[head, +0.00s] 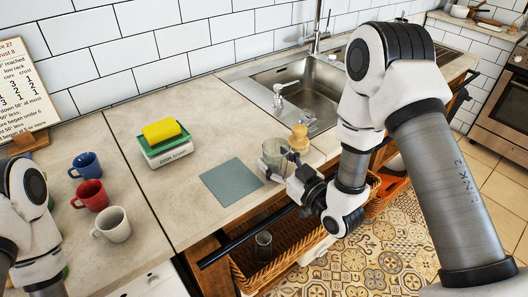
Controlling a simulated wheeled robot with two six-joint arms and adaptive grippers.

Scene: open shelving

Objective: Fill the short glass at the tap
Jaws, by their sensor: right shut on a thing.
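A clear glass (272,152) is at the counter's front edge, just left of the sink. My right gripper (280,170) is shut on it from the front; its lower part is partly hidden by the fingers. I cannot tell whether its base touches the counter. The metal tap (317,34) rises behind the sink (307,84), farther back and right of the glass. A second clear glass (263,247) stands lower down, at the wicker basket below the counter. My left arm shows at the left edge, but its gripper is out of view.
A wooden-topped object (299,138) stands close right of the held glass. A soap dispenser (278,96) is at the sink's near-left rim. A grey mat (231,182) lies left of the glass. A yellow sponge (161,130) tops the dish-soap box. Blue, red and white mugs (112,225) stand left.

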